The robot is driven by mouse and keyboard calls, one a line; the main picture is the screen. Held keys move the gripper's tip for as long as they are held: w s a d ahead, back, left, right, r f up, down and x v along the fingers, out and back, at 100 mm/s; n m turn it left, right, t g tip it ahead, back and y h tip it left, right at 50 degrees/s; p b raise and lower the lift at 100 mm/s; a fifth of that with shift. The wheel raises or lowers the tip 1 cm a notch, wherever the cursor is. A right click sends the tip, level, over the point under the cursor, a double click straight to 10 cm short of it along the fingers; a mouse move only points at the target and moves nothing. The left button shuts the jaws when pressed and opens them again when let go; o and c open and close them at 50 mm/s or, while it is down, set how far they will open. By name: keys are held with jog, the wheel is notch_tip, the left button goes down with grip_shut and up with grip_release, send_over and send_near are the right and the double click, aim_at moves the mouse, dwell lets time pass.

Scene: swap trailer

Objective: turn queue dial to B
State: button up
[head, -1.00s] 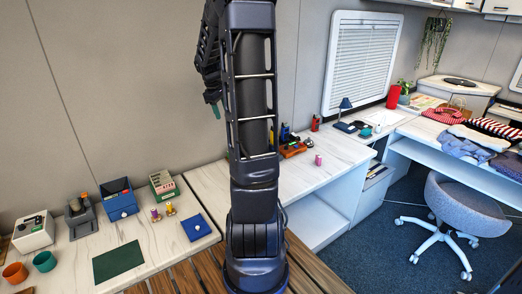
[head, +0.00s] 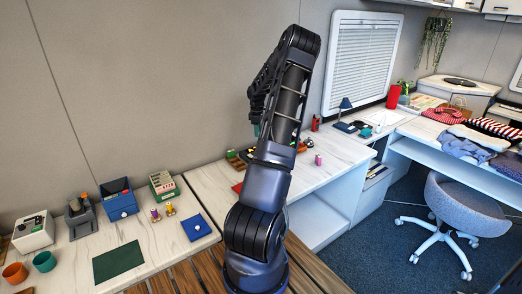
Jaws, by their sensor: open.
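A white box (head: 33,231) with small dark controls on its top stands at the far left of the counter in the head view. It may carry the queue dial, but the controls are too small to tell, and no letter B can be read. My gripper (head: 257,129) hangs at the end of my folded arm, near the wall and above the back of the counter. It is open, mostly hidden behind my arm links, and far to the right of the white box. Nothing shows held in it.
Orange (head: 15,272) and teal (head: 44,261) cups stand in front of the box. A grey device (head: 80,216), a blue bin (head: 119,205) and a green card box (head: 163,186) line the wall. A green mat (head: 118,262) lies in front, with bare counter around it.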

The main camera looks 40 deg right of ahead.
jog(key=f, duration=0.4)
jog(key=d+f, duration=0.1)
jog(key=f, duration=0.3)
jog(key=d+f, duration=0.1)
jog(key=f, duration=0.3)
jog(key=shift+d+f, duration=0.1)
jog(key=shift+f, duration=0.3)
jog(key=c, duration=1)
